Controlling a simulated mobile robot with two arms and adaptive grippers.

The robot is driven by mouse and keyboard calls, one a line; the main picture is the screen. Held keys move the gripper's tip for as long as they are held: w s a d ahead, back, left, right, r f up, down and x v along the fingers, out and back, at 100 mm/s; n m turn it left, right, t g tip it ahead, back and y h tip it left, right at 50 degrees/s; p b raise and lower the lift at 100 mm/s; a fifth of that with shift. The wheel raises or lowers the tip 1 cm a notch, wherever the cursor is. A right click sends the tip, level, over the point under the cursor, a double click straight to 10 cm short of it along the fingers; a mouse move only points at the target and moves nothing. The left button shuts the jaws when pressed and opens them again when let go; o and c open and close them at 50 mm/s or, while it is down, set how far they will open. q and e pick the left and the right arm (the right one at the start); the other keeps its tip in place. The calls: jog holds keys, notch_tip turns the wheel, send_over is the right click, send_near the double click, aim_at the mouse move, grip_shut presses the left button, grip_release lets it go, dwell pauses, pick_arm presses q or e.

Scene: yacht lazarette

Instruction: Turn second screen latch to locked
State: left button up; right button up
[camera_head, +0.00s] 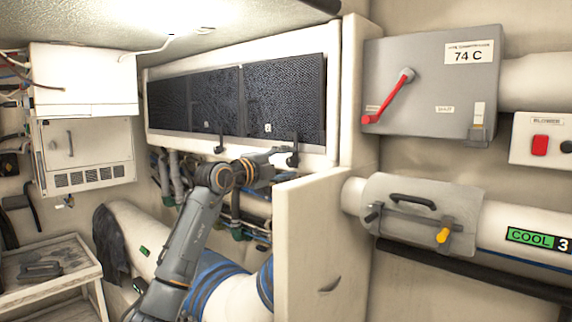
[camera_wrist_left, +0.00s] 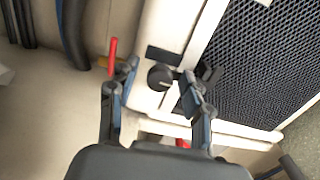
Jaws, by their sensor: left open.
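Dark mesh screens (camera_head: 285,98) sit side by side in a pale frame on the back wall. One black screen latch (camera_head: 219,147) is under the middle of the row, and another black latch (camera_head: 293,158) is at the lower right. My left gripper (camera_head: 276,156) is open beside the lower right latch. In the left wrist view, my left gripper (camera_wrist_left: 158,92) has its fingers on either side of a round black knob (camera_wrist_left: 160,77), with a mesh screen (camera_wrist_left: 265,65) at right. I cannot tell whether the fingers touch the knob. My right gripper is not in view.
A pale upright panel (camera_head: 312,245) stands just right of my left gripper. Pipes and hoses (camera_head: 180,178) run below the screens. A grey box with a red lever (camera_head: 390,95) and a pipe marked COOL 3 (camera_head: 525,238) are at right.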

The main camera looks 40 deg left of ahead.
pick_arm(q)
jog(key=shift+s, duration=0.1)
jog(key=s, duration=1.1)
jog(key=shift+s+a, duration=0.4)
jog(key=shift+a, duration=0.05)
